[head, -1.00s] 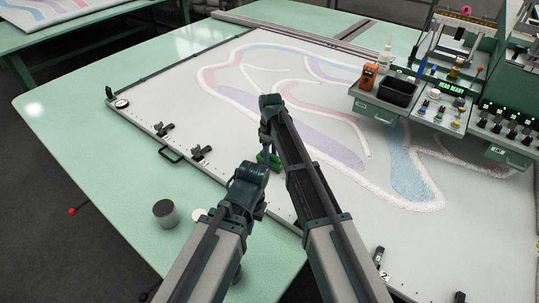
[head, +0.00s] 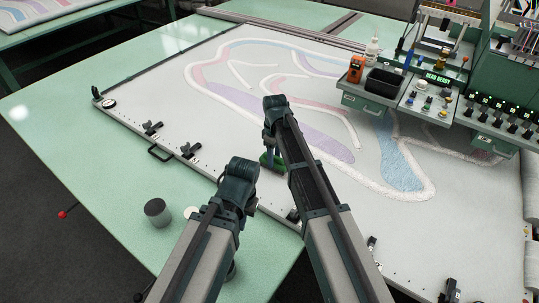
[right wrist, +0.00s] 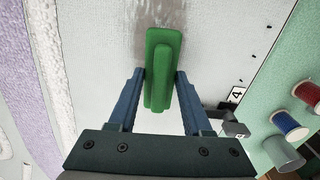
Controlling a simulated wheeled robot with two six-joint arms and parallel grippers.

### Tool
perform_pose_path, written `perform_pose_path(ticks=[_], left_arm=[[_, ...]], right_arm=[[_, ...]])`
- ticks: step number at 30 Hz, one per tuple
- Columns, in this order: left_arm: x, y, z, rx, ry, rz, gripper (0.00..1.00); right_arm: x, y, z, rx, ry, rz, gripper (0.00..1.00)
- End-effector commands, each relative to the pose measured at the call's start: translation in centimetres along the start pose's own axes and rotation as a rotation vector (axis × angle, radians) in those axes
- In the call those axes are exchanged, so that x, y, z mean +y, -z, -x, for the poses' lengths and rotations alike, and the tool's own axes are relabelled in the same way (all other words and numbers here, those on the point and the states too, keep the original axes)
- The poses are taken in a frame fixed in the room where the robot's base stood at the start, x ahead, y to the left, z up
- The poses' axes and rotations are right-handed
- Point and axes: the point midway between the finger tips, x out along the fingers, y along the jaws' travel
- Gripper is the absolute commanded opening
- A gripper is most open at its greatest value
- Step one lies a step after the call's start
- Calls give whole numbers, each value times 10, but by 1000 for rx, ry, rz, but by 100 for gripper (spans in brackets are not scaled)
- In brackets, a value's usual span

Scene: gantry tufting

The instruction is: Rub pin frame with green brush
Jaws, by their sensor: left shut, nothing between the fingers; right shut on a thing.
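The pin frame (head: 210,115) is a large white cloth panel with purple, pink and blue tufted bands, lying on the green table. My right gripper (head: 272,150) is shut on the green brush (head: 266,161), low over the near part of the cloth. In the right wrist view the brush (right wrist: 160,75) stands between the two blue fingers, above a greyish smudged patch (right wrist: 170,15) of cloth. I cannot tell whether the brush touches the cloth. My left gripper (head: 250,207) is shut and empty near the frame's front edge, partly hidden by its own arm.
Black clamps (head: 190,150) and a handle (head: 160,152) line the frame's near edge. A grey cylinder (head: 157,212) stands on the table at left. A control console (head: 425,95) with an orange device (head: 356,69) overhangs the right side. Spools (right wrist: 289,126) show in the right wrist view.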

Motion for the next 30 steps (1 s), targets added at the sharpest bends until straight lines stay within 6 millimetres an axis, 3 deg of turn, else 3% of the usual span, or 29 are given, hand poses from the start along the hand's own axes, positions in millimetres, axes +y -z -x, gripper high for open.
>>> perform_pose_path(ticks=[30], left_arm=[[0, 0, 1, 0, 0, 0, 0]], right_arm=[[-4, -50, 1, -1, 0, 1, 5]])
